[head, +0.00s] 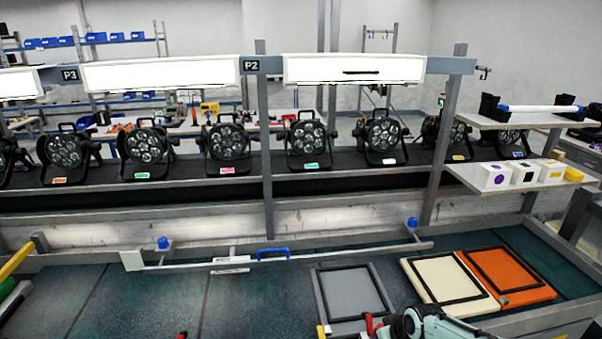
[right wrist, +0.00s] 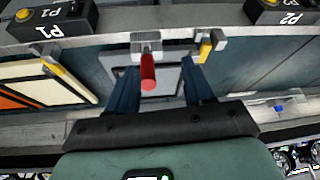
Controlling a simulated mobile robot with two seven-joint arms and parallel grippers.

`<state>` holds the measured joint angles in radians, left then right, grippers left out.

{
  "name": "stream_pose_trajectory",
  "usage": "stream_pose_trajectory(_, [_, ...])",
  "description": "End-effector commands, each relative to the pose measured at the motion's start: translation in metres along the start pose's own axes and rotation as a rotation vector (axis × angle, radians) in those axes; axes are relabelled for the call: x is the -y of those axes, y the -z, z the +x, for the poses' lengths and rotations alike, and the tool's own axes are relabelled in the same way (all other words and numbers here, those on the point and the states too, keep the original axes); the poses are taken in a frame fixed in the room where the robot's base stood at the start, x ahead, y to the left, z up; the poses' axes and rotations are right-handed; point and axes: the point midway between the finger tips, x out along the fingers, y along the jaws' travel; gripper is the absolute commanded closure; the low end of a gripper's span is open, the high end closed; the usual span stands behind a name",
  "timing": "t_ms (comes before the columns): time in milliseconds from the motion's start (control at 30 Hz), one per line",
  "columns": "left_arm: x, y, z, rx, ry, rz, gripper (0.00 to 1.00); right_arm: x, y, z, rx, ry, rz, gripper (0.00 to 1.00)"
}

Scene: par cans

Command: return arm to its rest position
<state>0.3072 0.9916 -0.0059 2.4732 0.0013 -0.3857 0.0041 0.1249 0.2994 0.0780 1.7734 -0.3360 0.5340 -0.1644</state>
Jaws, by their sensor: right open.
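My right gripper (right wrist: 160,67) is open, its two dark blue fingers apart with nothing gripped between them. In the right wrist view a red-handled clamp (right wrist: 148,72) on the bench edge appears in the gap between the fingers; I cannot tell how far off it is. In the head view the pale green and black end of my right arm (head: 432,324) is low at the front edge, just right of the red clamp handle (head: 370,324). My left gripper is not in view.
A grey framed pad (head: 318,290), a cream pad (head: 410,273) and an orange pad (head: 540,291) lie on the bench. Several par cans (head: 307,138) stand on the shelf behind. A blue-handled bar (head: 272,254) crosses the bench. The teal bench top at left is mostly clear.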

Motion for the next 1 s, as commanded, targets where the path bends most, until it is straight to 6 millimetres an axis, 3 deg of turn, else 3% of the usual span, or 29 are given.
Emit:
stream_pose_trajectory(33, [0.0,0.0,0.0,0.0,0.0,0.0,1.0,0.011,-0.024,0.03,0.041,0.036,0.031,0.48])
stream_pose_trajectory(100, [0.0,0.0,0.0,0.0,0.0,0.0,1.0,0.029,-0.058,0.068,0.083,0.083,0.084,0.48])
stream_pose_trajectory(167, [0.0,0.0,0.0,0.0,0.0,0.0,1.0,0.045,-0.091,0.098,0.121,0.119,0.139,0.48])
stream_pose_trajectory(300, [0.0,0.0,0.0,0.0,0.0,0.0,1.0,0.086,-0.177,0.149,0.222,0.183,0.283,0.48])
stream_pose_trajectory(433, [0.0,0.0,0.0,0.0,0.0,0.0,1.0,0.125,-0.263,0.173,0.324,0.209,0.427,0.48])
stream_pose_trajectory(500, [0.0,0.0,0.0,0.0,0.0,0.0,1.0,0.143,-0.304,0.176,0.376,0.208,0.497,0.48])
stream_pose_trajectory(600, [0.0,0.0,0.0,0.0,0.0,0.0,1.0,0.163,-0.35,0.172,0.437,0.196,0.576,0.48])
stream_pose_trajectory(767, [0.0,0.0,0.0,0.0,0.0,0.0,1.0,0.18,-0.388,0.164,0.489,0.177,0.641,0.48])
stream_pose_trajectory(1000, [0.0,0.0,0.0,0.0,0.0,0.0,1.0,0.181,-0.393,0.163,0.495,0.173,0.65,0.48])
